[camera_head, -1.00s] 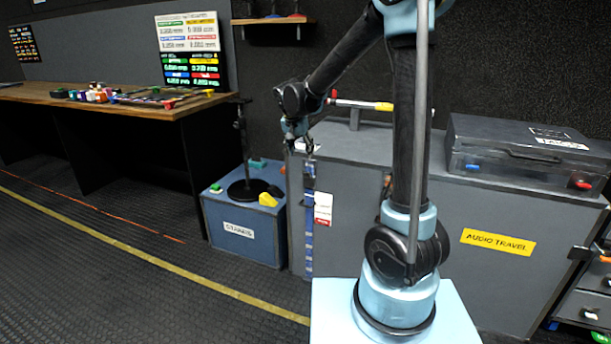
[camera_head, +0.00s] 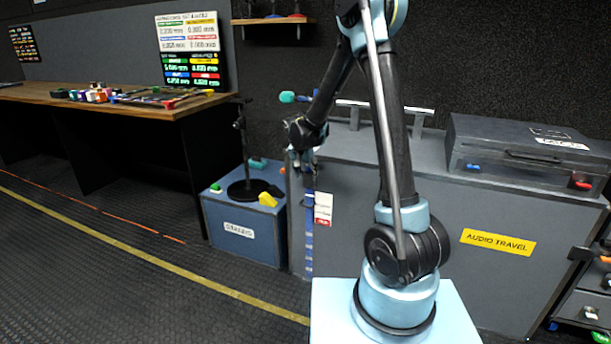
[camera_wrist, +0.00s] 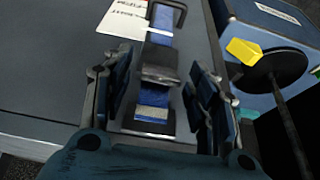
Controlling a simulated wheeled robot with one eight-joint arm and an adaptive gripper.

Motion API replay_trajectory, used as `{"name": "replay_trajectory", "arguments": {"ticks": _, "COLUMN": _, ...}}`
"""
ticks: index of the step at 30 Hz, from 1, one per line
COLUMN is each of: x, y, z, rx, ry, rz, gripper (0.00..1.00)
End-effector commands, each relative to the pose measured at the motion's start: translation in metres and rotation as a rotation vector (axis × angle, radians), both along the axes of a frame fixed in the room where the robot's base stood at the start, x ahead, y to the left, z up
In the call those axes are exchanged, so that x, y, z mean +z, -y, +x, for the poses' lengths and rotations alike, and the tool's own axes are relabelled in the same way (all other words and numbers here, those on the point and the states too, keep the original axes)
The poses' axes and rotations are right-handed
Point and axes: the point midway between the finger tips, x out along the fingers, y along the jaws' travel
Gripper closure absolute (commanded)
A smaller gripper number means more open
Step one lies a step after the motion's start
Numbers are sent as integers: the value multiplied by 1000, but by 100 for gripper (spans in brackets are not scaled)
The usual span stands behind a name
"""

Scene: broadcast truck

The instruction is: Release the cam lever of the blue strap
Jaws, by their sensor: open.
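The blue strap (camera_head: 309,240) runs down the front of the grey case, near its left edge. In the wrist view the strap (camera_wrist: 160,22) passes through a dark cam buckle with its lever (camera_wrist: 158,66); more blue webbing and a pale band show below it. My gripper (camera_wrist: 158,98) is open, with one finger to each side of the strap and buckle. Nothing is visibly held, and whether either finger touches the lever is unclear. In the head view my gripper (camera_head: 303,158) is at the upper part of the strap, and it hides the buckle there.
A white and red tag (camera_head: 323,209) hangs right of the strap. A blue box (camera_head: 238,232) with a black stand and yellow piece stands left of the case. A dark lidded box (camera_head: 515,160) sits on the case. Open floor lies in front.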

Motion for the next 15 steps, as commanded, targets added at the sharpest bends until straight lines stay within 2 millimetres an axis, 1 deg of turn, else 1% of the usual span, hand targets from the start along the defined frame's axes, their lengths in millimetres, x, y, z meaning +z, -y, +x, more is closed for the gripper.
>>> {"name": "replay_trajectory", "arguments": {"ticks": 4, "x": -5, "y": 1, "z": 2, "rx": 0, "ry": 0, "rz": 0, "gripper": 47}}
{"name": "replay_trajectory", "arguments": {"ticks": 12, "x": -6, "y": 1, "z": 2, "rx": 0, "ry": 0, "rz": 0, "gripper": 47}}
{"name": "replay_trajectory", "arguments": {"ticks": 13, "x": -6, "y": 1, "z": 2, "rx": 0, "ry": 0, "rz": 0, "gripper": 49}}
{"name": "replay_trajectory", "arguments": {"ticks": 14, "x": -6, "y": 1, "z": 2, "rx": 0, "ry": 0, "rz": 0, "gripper": 56}}
{"name": "replay_trajectory", "arguments": {"ticks": 15, "x": -6, "y": 1, "z": 3, "rx": 0, "ry": 0, "rz": 0, "gripper": 65}}
